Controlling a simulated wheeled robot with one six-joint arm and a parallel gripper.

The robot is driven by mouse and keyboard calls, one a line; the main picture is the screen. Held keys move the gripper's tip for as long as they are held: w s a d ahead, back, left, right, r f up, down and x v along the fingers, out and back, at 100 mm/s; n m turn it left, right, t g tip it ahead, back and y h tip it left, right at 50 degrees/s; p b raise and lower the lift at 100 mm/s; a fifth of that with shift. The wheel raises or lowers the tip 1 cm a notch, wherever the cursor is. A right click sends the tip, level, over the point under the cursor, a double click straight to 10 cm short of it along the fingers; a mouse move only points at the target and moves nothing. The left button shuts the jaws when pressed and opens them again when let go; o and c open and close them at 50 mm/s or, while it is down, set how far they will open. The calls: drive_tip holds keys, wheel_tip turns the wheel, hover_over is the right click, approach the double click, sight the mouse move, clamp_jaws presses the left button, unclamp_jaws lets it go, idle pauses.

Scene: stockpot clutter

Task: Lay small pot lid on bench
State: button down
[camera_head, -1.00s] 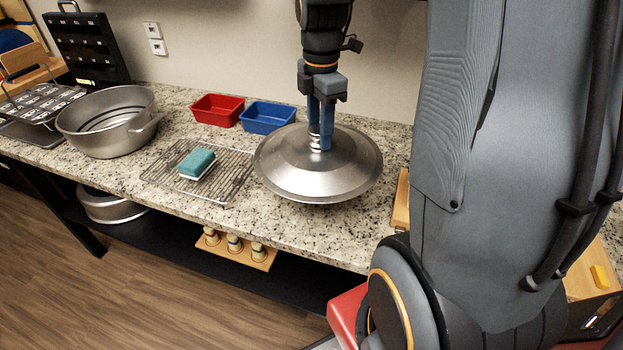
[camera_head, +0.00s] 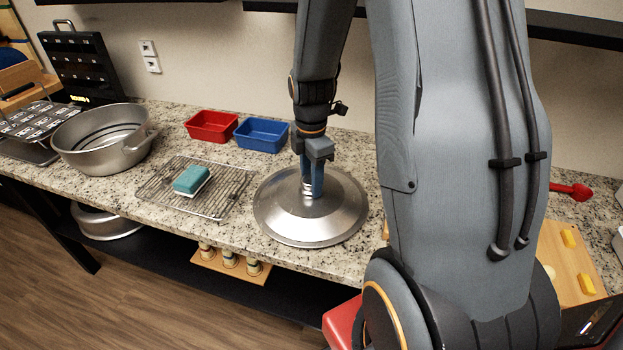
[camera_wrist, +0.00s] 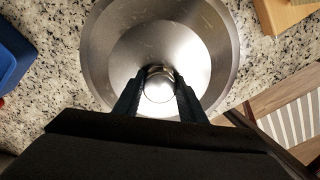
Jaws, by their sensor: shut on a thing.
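The small pot lid (camera_head: 335,215) is a round, shiny metal dome, knob up and nearly level, at the bench's front edge in the head view. It also fills the middle of the wrist view (camera_wrist: 115,55). My gripper (camera_head: 313,190) is above its centre, shut on the lid's knob; in the wrist view the two fingers (camera_wrist: 158,90) stand either side of the knob. The lid is at or very close to the speckled granite bench (camera_head: 225,232); I cannot tell whether its rim touches. The bench under the lid is hidden.
A wire rack (camera_head: 232,196) with a teal sponge (camera_head: 191,180) lies left of the lid. Red (camera_head: 211,126) and blue (camera_head: 262,135) bins stand behind. A large metal pot (camera_head: 100,142) stands further left. A wooden block (camera_wrist: 285,12) is near the lid in the wrist view.

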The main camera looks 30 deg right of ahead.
drive_tip(key=c, duration=1.1)
unclamp_jaws()
drive_tip(key=shift+f, duration=0.15)
wheel_tip(320, 180, up, 12)
drive_tip(key=b, duration=0.3)
drive_tip(key=shift+s+a+f+m+t, duration=0.2)
drive_tip(key=shift+s+a+f+m, duration=1.2)
drive_tip(key=shift+m, duration=1.6)
drive_tip(key=shift+s+a+f+m+t, duration=0.2)
drive_tip(key=shift+s+a+f+m, duration=0.7)
drive_tip(key=shift+s+a+m, duration=1.55)
drive_tip(key=shift+s+a+f+m+t, duration=0.2)
drive_tip(key=shift+s+a+f+m, duration=0.9)
drive_tip(key=shift+m, duration=2.45)
drive_tip(key=shift+s+d, duration=0.1)
drive_tip(key=shift+d, duration=0.05)
